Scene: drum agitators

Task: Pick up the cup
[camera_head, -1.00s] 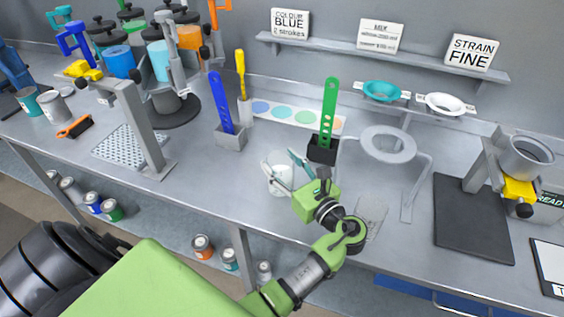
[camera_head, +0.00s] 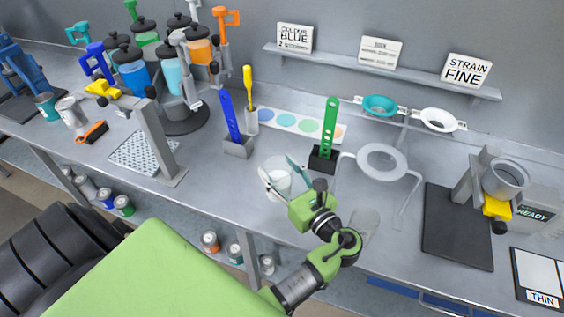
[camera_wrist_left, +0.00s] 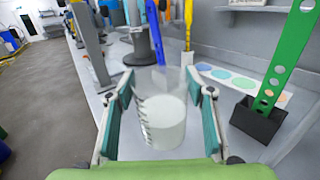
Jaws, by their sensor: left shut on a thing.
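The cup (camera_wrist_left: 164,122) is clear, with dark marks on its side and white liquid in its lower part. It stands upright between the two teal-padded fingers of my left gripper (camera_wrist_left: 162,112) in the left wrist view. In the head view the cup (camera_head: 278,180) is near the middle of the bench, and my green left gripper (camera_head: 281,174) is shut on it from the front right. The gripper partly covers the cup there. I cannot tell for sure how far its base is above the bench. My right gripper is not in view.
A black holder with a green paddle (camera_head: 329,130) stands just behind the cup, right of a grey holder with a blue paddle (camera_head: 231,118). Another clear vessel (camera_head: 364,224) and a ring stand (camera_head: 382,160) are to the right. A colour strip (camera_head: 305,125) lies behind.

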